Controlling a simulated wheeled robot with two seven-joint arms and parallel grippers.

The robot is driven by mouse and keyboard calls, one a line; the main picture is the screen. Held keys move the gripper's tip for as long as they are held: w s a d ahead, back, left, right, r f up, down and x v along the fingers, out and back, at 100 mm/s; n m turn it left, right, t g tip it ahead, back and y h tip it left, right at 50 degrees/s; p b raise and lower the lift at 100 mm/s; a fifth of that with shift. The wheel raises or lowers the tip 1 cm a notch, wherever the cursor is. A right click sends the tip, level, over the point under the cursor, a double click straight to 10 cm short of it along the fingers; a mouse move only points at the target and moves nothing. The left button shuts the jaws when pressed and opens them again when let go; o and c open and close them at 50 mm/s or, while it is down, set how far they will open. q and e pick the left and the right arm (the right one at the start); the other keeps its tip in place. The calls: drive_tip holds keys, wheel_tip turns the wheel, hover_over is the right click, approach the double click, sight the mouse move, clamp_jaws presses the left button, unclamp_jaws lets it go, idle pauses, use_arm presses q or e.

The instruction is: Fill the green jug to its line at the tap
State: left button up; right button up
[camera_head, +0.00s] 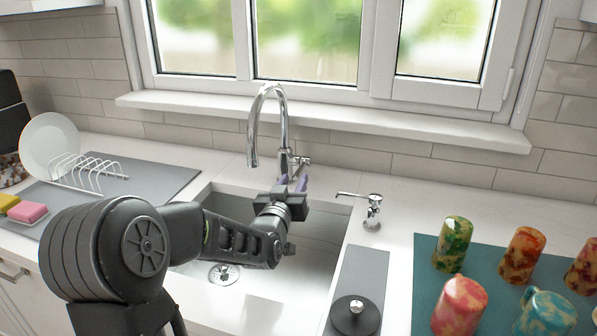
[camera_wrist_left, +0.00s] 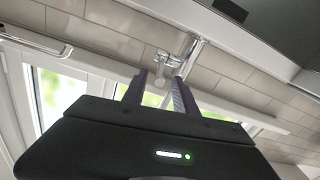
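The chrome tap (camera_head: 268,100) stands behind the sink, its spout curving down on the left; no water stream shows. Its side lever (camera_head: 300,161) is at the right of the tap body. My left gripper (camera_head: 292,184) reaches over the sink toward the lever. In the left wrist view the two fingers (camera_wrist_left: 161,92) are apart, with the tap's lever and body (camera_wrist_left: 178,62) just beyond and partly between them; I cannot tell whether they touch. I see no clear green jug; a green mottled cup (camera_head: 453,244) stands on the right. My right gripper is not in view.
The sink (camera_head: 322,222) is partly hidden by my left arm. A soap dispenser (camera_head: 373,211) stands right of it. More mottled cups stand on a teal mat (camera_head: 425,270). A dish rack (camera_head: 92,172) with a white plate (camera_head: 48,143) and sponges (camera_head: 28,211) are at left.

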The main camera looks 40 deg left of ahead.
sight(298, 170)
use_arm(q)
drive_tip(key=x, duration=0.5)
drive_tip(key=shift+w+p, duration=0.2)
drive_tip(key=shift+p, duration=0.15)
clamp_jaws()
idle(1.1)
